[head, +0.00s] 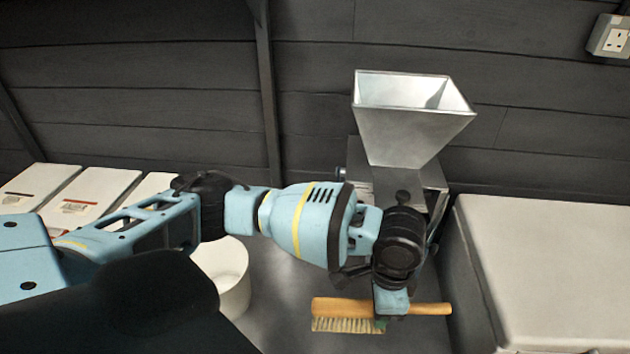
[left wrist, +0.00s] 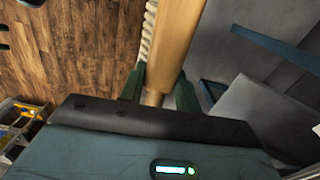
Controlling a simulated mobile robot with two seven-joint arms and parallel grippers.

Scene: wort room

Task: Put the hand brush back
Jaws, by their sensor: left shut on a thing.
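The hand brush (head: 340,308) has a pale wooden back and handle with light bristles facing down. My left gripper (head: 386,316) is shut around the brush near its middle and holds it level, with the bristle end to the left and the bare handle end to the right. In the left wrist view the wooden brush (left wrist: 175,45) runs up between the two green fingers (left wrist: 159,92), with some bristles along its left side. My arm covers part of the area behind the brush. I cannot tell its exact height. My right gripper is not in view.
A metal mill with a hopper (head: 408,125) stands behind my gripper. A pale chest (head: 555,265) stands at the right. A crate with yellow items (left wrist: 22,122) is on the wooden floor (left wrist: 75,50).

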